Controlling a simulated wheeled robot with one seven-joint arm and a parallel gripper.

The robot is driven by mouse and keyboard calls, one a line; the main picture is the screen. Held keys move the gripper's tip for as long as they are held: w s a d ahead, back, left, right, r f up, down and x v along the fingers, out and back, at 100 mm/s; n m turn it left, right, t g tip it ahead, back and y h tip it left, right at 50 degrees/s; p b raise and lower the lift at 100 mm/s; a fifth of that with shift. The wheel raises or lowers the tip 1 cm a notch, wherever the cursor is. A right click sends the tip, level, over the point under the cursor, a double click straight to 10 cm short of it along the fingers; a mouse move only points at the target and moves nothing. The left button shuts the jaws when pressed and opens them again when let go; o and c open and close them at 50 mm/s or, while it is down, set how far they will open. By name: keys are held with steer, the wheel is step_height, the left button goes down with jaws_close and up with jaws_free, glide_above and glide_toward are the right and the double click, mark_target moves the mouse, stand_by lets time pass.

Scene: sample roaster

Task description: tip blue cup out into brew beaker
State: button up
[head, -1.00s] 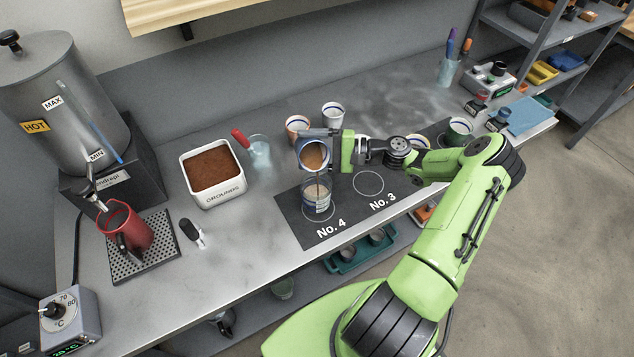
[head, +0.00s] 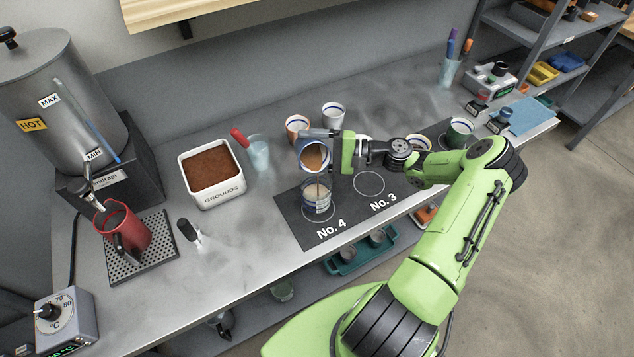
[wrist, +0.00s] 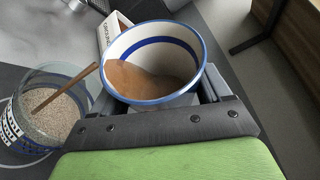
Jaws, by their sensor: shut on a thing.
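My gripper (head: 329,147) is shut on the blue cup (head: 313,156), a white cup with a blue rim and an inner blue band. The cup is tilted over the brew beaker (head: 318,204), and a thin brown stream falls from its lip into the beaker. In the wrist view the cup (wrist: 150,48) still holds brown liquid. The glass beaker (wrist: 58,112) stands upright on the No. 4 spot, with a pale, frothy-looking content and a patterned band; the stream enters it. The fingers are partly hidden behind the cup.
A white grounds box (head: 236,188) and a glass with a red-handled tool (head: 258,152) stand left of the beaker. Two cups (head: 333,115) stand behind. The No. 3 circle (head: 369,183) is empty. A red pitcher (head: 122,228) stands on the drip grate.

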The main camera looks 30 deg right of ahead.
steer(key=shift+f+n+b, duration=0.2)
steer(key=shift+n+b, duration=0.2)
steer(key=shift+b, duration=0.55)
stand_by(0.5)
steer(key=shift+s+r+n+t+y+b, duration=0.2)
steer(key=shift+r+n+t+y+b, duration=0.3)
steer(key=shift+n+b, duration=0.6)
stand_by(2.4)
